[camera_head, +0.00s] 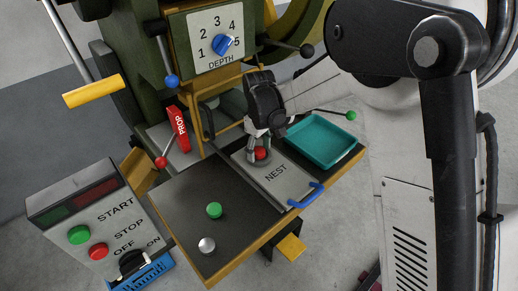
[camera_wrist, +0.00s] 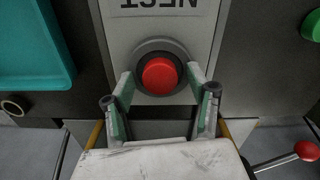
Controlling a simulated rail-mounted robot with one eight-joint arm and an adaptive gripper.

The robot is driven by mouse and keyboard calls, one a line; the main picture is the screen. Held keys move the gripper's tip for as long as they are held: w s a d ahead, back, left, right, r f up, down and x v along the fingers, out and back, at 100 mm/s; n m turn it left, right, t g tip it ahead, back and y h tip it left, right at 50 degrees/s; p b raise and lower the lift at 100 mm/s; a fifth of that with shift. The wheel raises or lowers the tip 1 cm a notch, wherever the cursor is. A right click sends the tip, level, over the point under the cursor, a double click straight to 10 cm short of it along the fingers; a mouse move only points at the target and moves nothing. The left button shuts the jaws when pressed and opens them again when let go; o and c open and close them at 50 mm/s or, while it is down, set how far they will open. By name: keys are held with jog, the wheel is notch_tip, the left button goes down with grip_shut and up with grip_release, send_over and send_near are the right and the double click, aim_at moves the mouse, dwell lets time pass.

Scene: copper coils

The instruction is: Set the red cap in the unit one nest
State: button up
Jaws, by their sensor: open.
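The red cap (camera_head: 261,154) is at the dark round nest on the grey plate marked NEST (camera_head: 290,187). In the wrist view the red cap (camera_wrist: 160,76) appears centred inside the dark ring of the nest (camera_wrist: 160,46), and I cannot tell its exact depth. My gripper (camera_head: 262,148) is low over the nest and points down. In the wrist view my gripper (camera_wrist: 161,85) is open, with one finger on each side of the cap and visible gaps between fingers and cap.
A teal tray (camera_head: 340,124) lies right of the nest plate. A green cap (camera_head: 214,210) and a silver cap (camera_head: 207,245) stand on the dark table (camera_head: 180,200). A blue handle (camera_head: 306,195) is at the plate's front. A control box (camera_head: 65,205) stands at left. The red PROP lever (camera_head: 178,130) is nearby.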

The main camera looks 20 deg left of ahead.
aim_at(259, 151)
notch_tip(259, 151, up, 13)
jog(key=p, duration=0.2)
jog(key=shift+f, duration=0.15)
jog(key=s+d+r+m+t, duration=0.1)
jog(key=s+d+r+m, duration=0.2)
jog(key=d, duration=0.4)
jog(key=s+d+r+m+t+y, duration=0.1)
jog(key=s+d+r, duration=0.2)
jog(key=d+r, duration=0.35)
jog(key=s+d+r+m+t, duration=0.1)
jog(key=s+d+r+m, duration=0.1)
jog(key=d, duration=0.7)
jog(key=s+d+f+m+t+h, duration=0.1)
jog(key=s+d+m+t, duration=0.3)
jog(key=s+d, duration=1)
jog(key=s+f+m, duration=0.1)
jog(key=m, duration=0.2)
jog(key=shift+s+d, duration=0.15)
jog(key=shift+d, duration=0.05)
